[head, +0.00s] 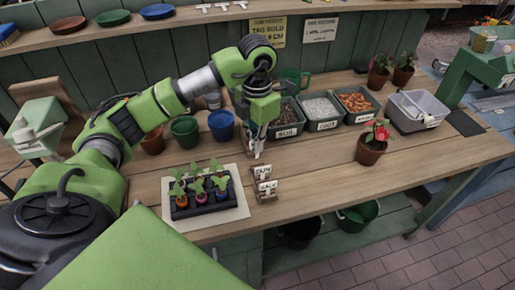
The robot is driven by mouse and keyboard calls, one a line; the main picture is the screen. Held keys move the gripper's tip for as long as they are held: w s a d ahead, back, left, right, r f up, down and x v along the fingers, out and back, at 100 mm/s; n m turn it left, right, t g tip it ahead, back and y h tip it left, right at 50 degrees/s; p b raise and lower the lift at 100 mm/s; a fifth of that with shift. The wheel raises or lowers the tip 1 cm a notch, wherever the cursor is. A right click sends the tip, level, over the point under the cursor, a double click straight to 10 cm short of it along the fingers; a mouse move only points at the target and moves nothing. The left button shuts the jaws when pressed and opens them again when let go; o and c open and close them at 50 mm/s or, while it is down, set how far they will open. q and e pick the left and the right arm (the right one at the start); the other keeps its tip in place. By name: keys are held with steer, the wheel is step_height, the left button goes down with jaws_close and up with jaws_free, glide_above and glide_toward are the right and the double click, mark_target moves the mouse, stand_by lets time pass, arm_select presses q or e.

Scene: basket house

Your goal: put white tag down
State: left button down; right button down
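My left gripper (257,150) reaches down over the middle of the wooden bench, behind the small wooden label stands. It appears shut on a small white tag (257,154), which points downward; the fingers partly hide it. Two small stands with white labels, one reading SUN (262,173) and one below it (267,188), stand just in front of the gripper. To their left, a dark tray (204,208) of several seedlings in coloured pots lies on a pale mat (232,213). My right gripper is not in view.
Labelled bins (321,113) stand behind and right of the gripper. A blue pot (221,125) and a green pot (185,131) are to its left. A red-flowered pot (370,150) and a grey tub (417,110) stand right. The bench front between stands and flower is clear.

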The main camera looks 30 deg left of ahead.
arm_select(q)
steer(key=f, duration=0.1)
steer(key=w+a+f+p, duration=0.1)
steer(key=f, duration=0.1)
steer(key=w+f+p, duration=0.1)
steer(key=f, duration=0.1)
steer(key=shift+w+a+f, duration=0.2)
steer(key=shift+f, duration=0.05)
steer(key=shift+f+p, duration=0.3)
steer(key=shift+f, duration=0.3)
steer(key=c, duration=2.3)
jaws_free()
